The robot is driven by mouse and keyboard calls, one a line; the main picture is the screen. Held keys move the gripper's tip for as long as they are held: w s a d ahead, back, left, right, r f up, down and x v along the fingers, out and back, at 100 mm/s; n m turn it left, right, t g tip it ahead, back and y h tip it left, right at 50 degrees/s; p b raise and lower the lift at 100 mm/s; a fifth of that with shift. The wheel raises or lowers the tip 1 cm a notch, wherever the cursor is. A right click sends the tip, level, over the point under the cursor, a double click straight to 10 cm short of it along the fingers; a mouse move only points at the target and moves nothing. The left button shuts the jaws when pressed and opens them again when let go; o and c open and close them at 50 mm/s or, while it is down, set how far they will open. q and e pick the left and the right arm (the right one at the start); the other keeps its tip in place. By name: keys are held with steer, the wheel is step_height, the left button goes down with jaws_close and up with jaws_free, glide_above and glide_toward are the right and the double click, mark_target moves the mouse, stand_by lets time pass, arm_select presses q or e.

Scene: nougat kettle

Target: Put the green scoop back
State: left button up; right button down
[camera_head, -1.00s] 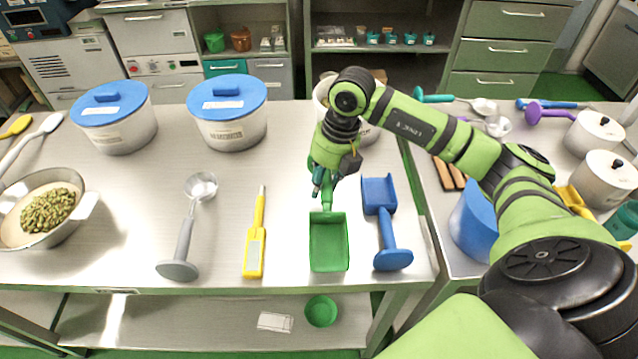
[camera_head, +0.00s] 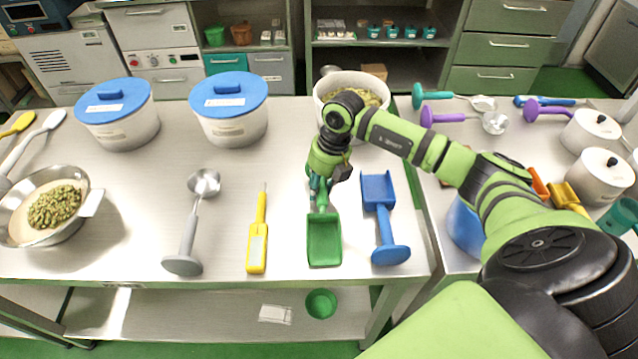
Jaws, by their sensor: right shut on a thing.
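The green scoop (camera_head: 324,240) is on the steel table between a yellow thermometer and a blue scoop, its pan toward the front edge and its handle pointing away. My right gripper (camera_head: 319,203) is shut on the scoop's handle, with the arm reaching in from the right. The fingers and arm hide most of the handle. I cannot tell whether the scoop touches the table or is slightly above it. My left gripper is not in view.
The blue scoop (camera_head: 385,215) lies close on the right, the yellow thermometer (camera_head: 257,240) and a grey-handled ladle (camera_head: 187,240) on the left. Blue-lidded pots (camera_head: 229,122) and an open pot (camera_head: 371,88) stand behind. A pan of pistachios (camera_head: 85,213) is at far left.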

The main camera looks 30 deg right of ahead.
steer(key=c, duration=0.9)
jaws_free()
steer(key=shift+o, duration=0.2)
steer(key=shift+r, duration=0.25)
steer(key=b+v, duration=0.3)
steer(key=v, duration=0.8)
steer(key=shift+r, duration=0.35)
steer(key=shift+d, duration=0.15)
